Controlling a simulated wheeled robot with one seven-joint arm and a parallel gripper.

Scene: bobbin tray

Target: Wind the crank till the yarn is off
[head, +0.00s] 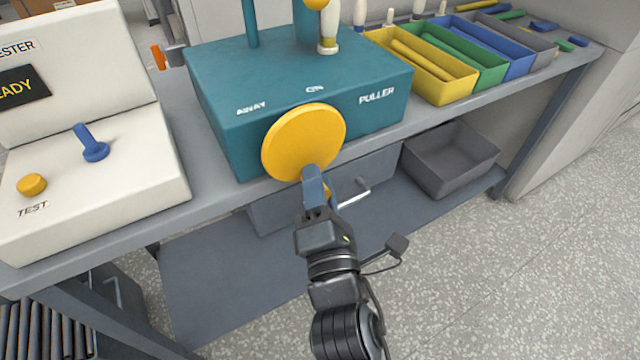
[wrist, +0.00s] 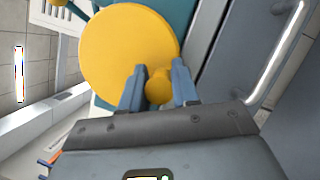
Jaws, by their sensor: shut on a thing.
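The crank is a yellow disc (head: 303,141) on the front of the teal puller box (head: 235,140). Its round yellow knob (wrist: 158,87) sits at the disc's lower edge in the wrist view, between the two blue fingers. My gripper (head: 314,182) is shut on this knob, in front of the disc's lower right part. In the head view the fingers hide most of the knob. A white bobbin (head: 328,36) stands on top of the box near the back right. Its top end is cut off or hidden, and I cannot tell whether yarn is on it.
A white tester with a blue lever (head: 91,145) and yellow button (head: 32,185) stands left. Yellow (head: 461,92), green, blue and grey trays line the bench at right. A drawer handle (head: 354,194) is close below my gripper. A grey bin (head: 464,172) sits on the lower shelf.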

